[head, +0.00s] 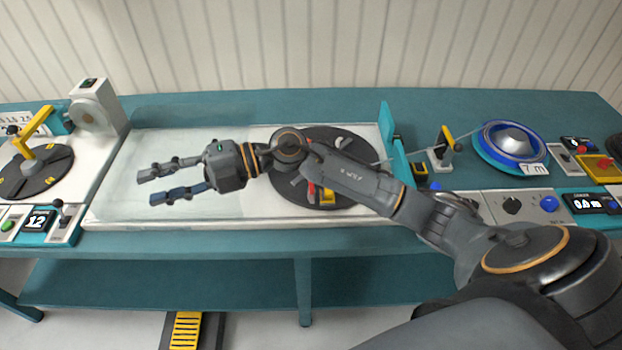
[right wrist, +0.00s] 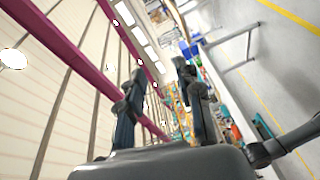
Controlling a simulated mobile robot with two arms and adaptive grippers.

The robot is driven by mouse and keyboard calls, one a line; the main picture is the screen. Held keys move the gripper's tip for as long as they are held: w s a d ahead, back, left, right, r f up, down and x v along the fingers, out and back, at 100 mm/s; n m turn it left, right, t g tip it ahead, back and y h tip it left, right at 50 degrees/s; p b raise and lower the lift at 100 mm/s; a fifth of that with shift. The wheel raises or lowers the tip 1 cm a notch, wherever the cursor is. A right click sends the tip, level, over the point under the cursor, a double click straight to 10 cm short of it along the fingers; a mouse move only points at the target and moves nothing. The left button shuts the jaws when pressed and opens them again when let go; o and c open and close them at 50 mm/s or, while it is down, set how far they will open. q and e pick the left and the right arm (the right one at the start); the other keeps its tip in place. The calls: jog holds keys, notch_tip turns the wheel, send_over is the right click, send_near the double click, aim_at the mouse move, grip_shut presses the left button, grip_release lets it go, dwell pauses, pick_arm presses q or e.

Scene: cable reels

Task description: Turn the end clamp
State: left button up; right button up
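A dark round reel disc (head: 345,195) lies on the white panel of the teal bench, partly hidden behind my right arm. I cannot tell for sure which part is the end clamp. My right gripper (head: 147,189) is left of this disc, above the panel, its fingers pointing left. It is open and empty; in the right wrist view its fingers (right wrist: 160,72) are apart with nothing between them. My left gripper is not in view.
At the left is another dark disc (head: 40,178) with a yellow arm (head: 38,150). A teal upright plate (head: 395,150) borders the panel's right side. The panel's left part is clear.

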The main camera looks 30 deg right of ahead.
jog(key=d+f+n+g+h, duration=0.2)
jog(key=d+f+g+h, duration=0.1)
jog(key=d+f+h, duration=0.35)
jog(key=m+g+h, duration=0.2)
jog(key=m+h, duration=0.2)
jog(key=h, duration=0.6)
send_over(312, 194)
jog(key=w+d, duration=0.1)
jog(key=w, duration=0.1)
jog(key=shift+n, duration=0.3)
notch_tip(312, 194, down, 13)
jog(key=p, duration=0.3)
jog(key=shift+d+r, duration=0.1)
jog(key=shift+r, duration=0.05)
grip_shut()
